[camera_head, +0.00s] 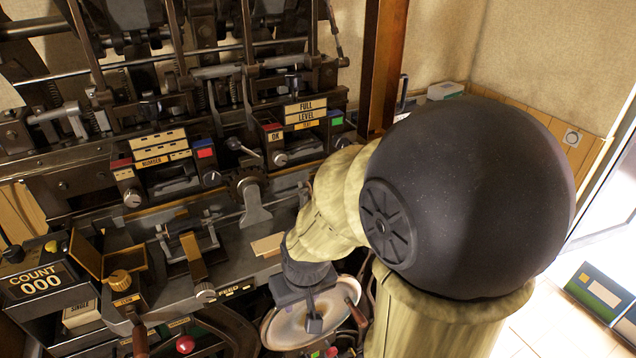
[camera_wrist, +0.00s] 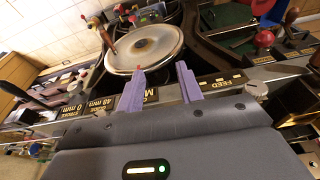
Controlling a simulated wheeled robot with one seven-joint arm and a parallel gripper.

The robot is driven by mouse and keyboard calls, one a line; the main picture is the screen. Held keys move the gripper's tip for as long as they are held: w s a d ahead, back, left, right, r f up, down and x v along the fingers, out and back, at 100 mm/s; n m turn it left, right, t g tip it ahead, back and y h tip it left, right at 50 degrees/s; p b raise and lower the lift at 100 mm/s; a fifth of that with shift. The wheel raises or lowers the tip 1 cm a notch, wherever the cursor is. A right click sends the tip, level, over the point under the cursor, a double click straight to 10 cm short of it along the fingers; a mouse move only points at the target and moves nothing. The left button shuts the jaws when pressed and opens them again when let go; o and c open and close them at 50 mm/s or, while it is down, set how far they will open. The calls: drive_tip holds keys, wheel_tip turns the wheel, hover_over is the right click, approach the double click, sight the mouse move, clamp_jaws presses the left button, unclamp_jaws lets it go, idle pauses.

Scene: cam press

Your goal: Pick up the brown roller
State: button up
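I cannot make out for certain which part is the brown roller. A brown-gold bar (camera_head: 194,257) lies slantwise in a metal bracket on the press bed in the head view and may be it; I cannot tell if it is round. My gripper (camera_head: 314,322) hangs to the right of that bar, above the pale round disc. In the wrist view my gripper's two purple fingers (camera_wrist: 162,80) stand apart with nothing visible between them. The fingers point toward the disc and the FEED label.
The pale disc (camera_head: 290,328) has a brown handle (camera_head: 357,313) at its right. Levers and rods fill the back. My arm hides the right middle.

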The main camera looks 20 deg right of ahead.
drive_tip(key=o, duration=0.3)
drive_tip(key=shift+s+r, duration=0.1)
drive_tip(key=shift+s, duration=0.1)
drive_tip(key=o, duration=0.4)
drive_tip(key=shift+d, duration=0.15)
drive_tip(key=shift+c, duration=0.2)
drive_tip(key=shift+o, duration=1.3)
drive_tip(key=w+d+r+t+p, duration=0.3)
drive_tip(key=w+d, duration=0.5)
drive_tip(key=d, duration=0.3)
drive_tip(key=shift+w+r+t+h+p, duration=0.25)
drive_tip(key=shift+t+h+p, duration=0.15)
drive_tip(key=shift+t+p, duration=0.5)
drive_tip(key=w+d+r+t+y+p, duration=0.1)
drive_tip(key=w+d+r+t+p, duration=0.1)
drive_tip(key=d+r+t, duration=0.4)
wheel_tip(320, 180, up, 3)
drive_tip(key=shift+d+f+n+y+p, duration=0.1)
drive_tip(key=shift+d+n+y+p, duration=0.2)
drive_tip(key=shift+d+p, duration=0.45)
drive_tip(key=p+x, duration=0.1)
drive_tip(key=x, duration=1.1)
